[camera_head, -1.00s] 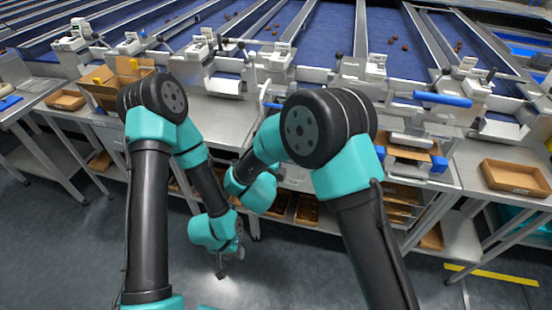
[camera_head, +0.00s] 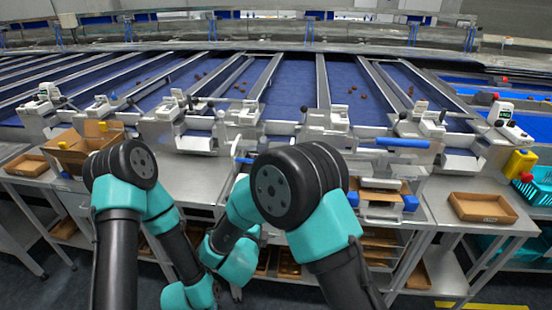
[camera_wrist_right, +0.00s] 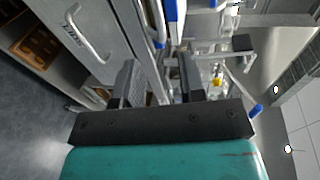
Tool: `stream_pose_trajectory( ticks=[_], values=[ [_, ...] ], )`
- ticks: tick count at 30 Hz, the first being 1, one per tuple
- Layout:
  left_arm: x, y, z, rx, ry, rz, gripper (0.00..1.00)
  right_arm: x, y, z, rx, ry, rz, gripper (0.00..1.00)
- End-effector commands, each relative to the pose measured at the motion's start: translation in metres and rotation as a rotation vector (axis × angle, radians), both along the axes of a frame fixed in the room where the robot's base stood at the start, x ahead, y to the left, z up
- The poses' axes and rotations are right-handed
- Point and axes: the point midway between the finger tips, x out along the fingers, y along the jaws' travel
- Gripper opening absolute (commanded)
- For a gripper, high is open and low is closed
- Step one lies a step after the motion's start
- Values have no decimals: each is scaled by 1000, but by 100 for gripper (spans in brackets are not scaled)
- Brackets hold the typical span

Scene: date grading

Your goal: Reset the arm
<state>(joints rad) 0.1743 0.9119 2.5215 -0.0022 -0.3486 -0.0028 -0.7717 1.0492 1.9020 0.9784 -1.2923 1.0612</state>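Both my arms show in the head view, folded, with their forearms reaching down toward the lower middle. My left arm's teal wrist is cut by the bottom edge there, and the left gripper's fingers are out of the picture. My right wrist sits close beside it, and its fingers are not clear in that view. In the right wrist view my right gripper (camera_wrist_right: 160,82) is open, its two dark fingers apart with nothing between them. A grey cabinet front with a handle (camera_wrist_right: 90,35) lies beyond the left finger.
Steel benches stand ahead, with blue sorting lanes (camera_head: 290,85) behind. An open cardboard box (camera_head: 85,150) stands at left and a shallow brown tray (camera_head: 482,207) at right. A yellow bottle (camera_head: 520,163) and teal basket (camera_head: 535,185) are at far right.

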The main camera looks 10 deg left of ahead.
Motion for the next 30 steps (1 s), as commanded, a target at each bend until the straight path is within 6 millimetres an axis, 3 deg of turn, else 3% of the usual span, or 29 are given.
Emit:
stream_pose_trajectory(
  ticks=[1,15,21,30],
  values=[
    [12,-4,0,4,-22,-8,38,-22,35,2,-17,-11,76,37],
    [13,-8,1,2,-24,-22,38,41,26,-8,-8,-17,55,37],
    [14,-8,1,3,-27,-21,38,53,21,-9,-9,-16,50,37],
    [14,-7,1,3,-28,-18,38,54,19,-9,-9,-15,48,37]
  ],
)
